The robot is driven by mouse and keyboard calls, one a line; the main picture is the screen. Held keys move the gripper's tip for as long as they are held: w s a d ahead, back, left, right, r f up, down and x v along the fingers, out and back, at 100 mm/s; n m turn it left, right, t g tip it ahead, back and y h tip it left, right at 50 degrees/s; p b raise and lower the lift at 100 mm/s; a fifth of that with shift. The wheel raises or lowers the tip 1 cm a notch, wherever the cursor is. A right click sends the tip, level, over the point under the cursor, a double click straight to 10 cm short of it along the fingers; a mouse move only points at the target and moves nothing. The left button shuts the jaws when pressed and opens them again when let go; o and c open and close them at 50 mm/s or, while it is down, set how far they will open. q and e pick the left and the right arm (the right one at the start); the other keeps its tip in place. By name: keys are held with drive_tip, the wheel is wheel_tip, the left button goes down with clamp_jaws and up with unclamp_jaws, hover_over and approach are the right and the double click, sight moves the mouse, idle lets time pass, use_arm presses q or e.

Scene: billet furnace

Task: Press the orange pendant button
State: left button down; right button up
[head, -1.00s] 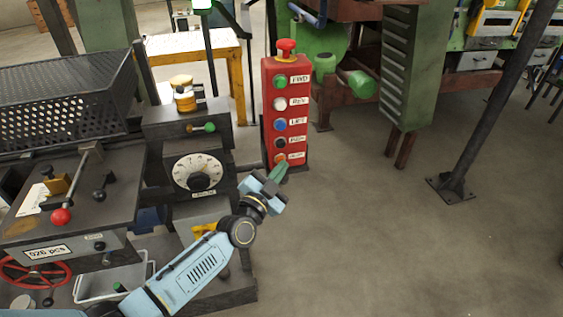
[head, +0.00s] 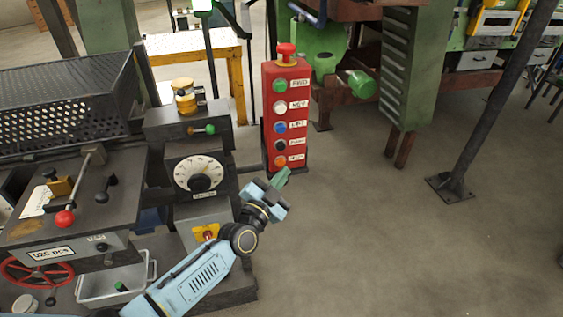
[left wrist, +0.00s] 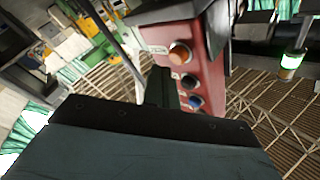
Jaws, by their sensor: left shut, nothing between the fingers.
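The red pendant box (head: 286,110) stands upright, with a column of buttons and a red mushroom knob on top. The orange button (head: 280,161) is the lowest one, with a white label beside it. It also shows in the left wrist view (left wrist: 180,53), uncovered, on the red box (left wrist: 178,22). My left gripper (head: 280,177) is shut and empty, just below the orange button in the head view. A small gap shows between its tips and the button. In the left wrist view the dark fingers (left wrist: 160,88) point toward the box. My right gripper is not in view.
A dark machine with a white dial (head: 198,173), a yellow knob and a green-ended lever stands left of the pendant. A red-balled lever (head: 65,218) is further left. A green cabinet (head: 407,70) stands behind right.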

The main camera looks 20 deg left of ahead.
use_arm(q)
drive_tip(key=s+d+p, duration=0.1)
drive_tip(key=s, duration=0.1)
drive_tip(key=s+d+p, duration=0.1)
drive_tip(key=s+p, duration=0.1)
drive_tip(key=shift+d, duration=0.4)
idle(0.7)
drive_tip(key=s+a+f+n+g+b, duration=0.1)
drive_tip(key=s+f+g+b, duration=0.3)
drive_tip(key=f, duration=0.7)
drive_tip(key=s+a+f+n+g+y+p, duration=0.1)
drive_tip(key=s+a+f+g, duration=0.1)
drive_tip(key=s+f, duration=0.7)
drive_tip(key=s+a+f+n+g+b, duration=0.1)
drive_tip(key=s+f+g+b, duration=0.15)
drive_tip(key=f, duration=1.15)
drive_tip(key=s+a+f+n+g+y+b, duration=0.1)
drive_tip(key=s+a+f+g, duration=0.1)
drive_tip(key=s+f, duration=0.4)
drive_tip(key=s+a+f+n+g+y+b, duration=0.1)
drive_tip(key=s+f+g, duration=0.3)
drive_tip(key=s, duration=1.1)
drive_tip(key=s+a+f+n+g+b, duration=0.1)
drive_tip(key=s+a+f+n+g, duration=0.1)
drive_tip(key=s+f, duration=0.6)
drive_tip(key=s+g, duration=0.1)
drive_tip(key=s, duration=0.2)
drive_tip(key=shift+s+a+g+y, duration=0.3)
drive_tip(key=shift+a+g+y, duration=0.05)
drive_tip(key=shift+y, duration=0.05)
